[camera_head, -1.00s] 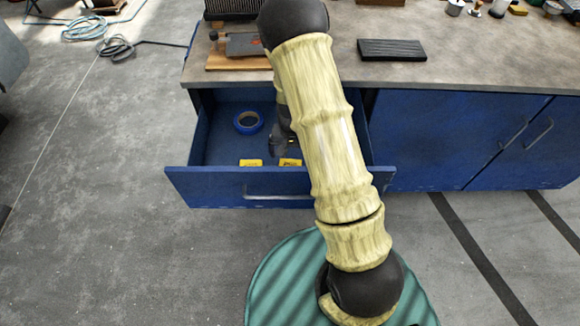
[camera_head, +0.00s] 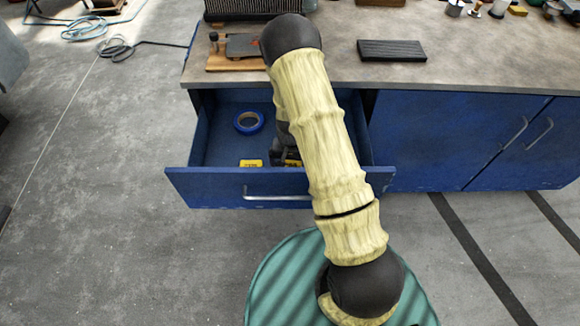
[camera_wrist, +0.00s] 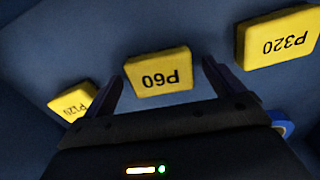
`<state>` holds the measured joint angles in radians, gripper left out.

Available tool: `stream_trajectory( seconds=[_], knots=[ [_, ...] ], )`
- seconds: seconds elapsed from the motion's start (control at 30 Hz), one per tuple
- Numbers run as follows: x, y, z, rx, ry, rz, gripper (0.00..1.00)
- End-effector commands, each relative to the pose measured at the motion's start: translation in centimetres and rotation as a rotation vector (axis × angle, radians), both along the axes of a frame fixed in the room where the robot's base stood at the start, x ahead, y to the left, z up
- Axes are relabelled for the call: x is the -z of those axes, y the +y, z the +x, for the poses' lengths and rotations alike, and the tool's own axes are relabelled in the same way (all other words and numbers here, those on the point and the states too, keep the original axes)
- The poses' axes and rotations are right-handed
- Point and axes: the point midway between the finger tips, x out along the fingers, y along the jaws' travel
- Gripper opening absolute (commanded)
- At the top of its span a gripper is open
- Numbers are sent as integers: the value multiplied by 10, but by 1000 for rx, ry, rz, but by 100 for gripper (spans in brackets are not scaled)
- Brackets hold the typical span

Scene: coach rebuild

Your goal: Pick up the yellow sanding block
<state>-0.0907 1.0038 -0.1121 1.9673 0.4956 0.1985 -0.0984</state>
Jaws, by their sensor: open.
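Three yellow sanding blocks lie in the open blue drawer. In the wrist view, the block marked P60 (camera_wrist: 160,73) lies between the two fingers of my open gripper (camera_wrist: 163,76), with a gap on both sides. In the head view, one yellow block (camera_head: 251,163) shows near the drawer front. My dark gripper (camera_head: 285,156) is low in the drawer to its right, partly hiding another block. My arm hides the drawer's right part.
A blue tape roll (camera_head: 248,122) lies in the drawer's back left; its edge shows in the wrist view (camera_wrist: 287,128). The drawer front panel (camera_head: 215,188) stands close to my gripper. The worktop (camera_head: 470,60) overhangs behind, with a dark block (camera_head: 392,50) on it.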

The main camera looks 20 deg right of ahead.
Motion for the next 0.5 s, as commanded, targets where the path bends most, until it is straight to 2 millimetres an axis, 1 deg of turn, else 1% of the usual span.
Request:
stream_trajectory(
  seconds=[0.5],
  knots=[
    [0, 0, 0, 0, -1, 0, 94]
  ],
)
